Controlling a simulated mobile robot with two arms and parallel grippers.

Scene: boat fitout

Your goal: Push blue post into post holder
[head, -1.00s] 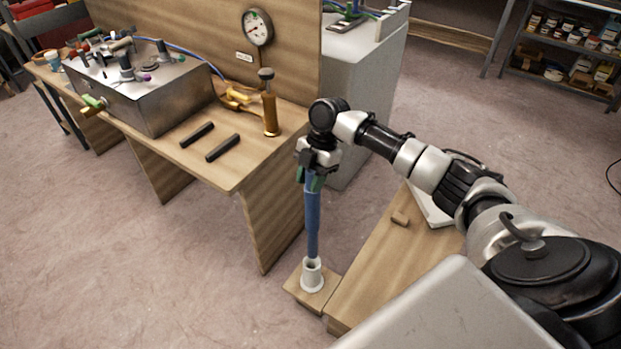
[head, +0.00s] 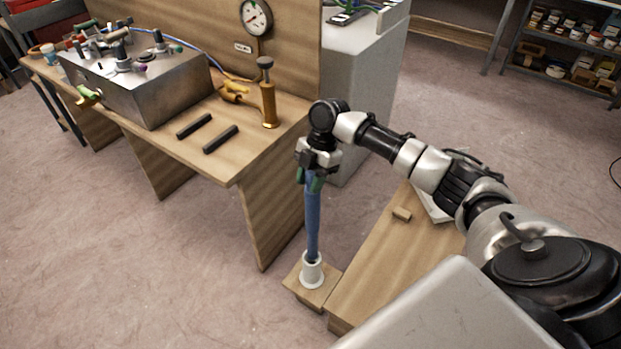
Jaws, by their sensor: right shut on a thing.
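The blue post (head: 312,222) stands nearly upright in the head view, with its lower end at the mouth of the white post holder (head: 312,273). The bottom tip is hidden by the holder's rim, so it seems to sit inside; how deep I cannot tell. The holder is fixed on a small wooden base block (head: 299,289) low down. My right gripper (head: 313,179) is shut on the top of the blue post, from above, directly over the holder. My left gripper is not in view.
A wooden workbench (head: 240,165) with a metal box (head: 150,85), two black bars and a brass hand pump (head: 269,95) stands to the left. Open floor shows at lower left.

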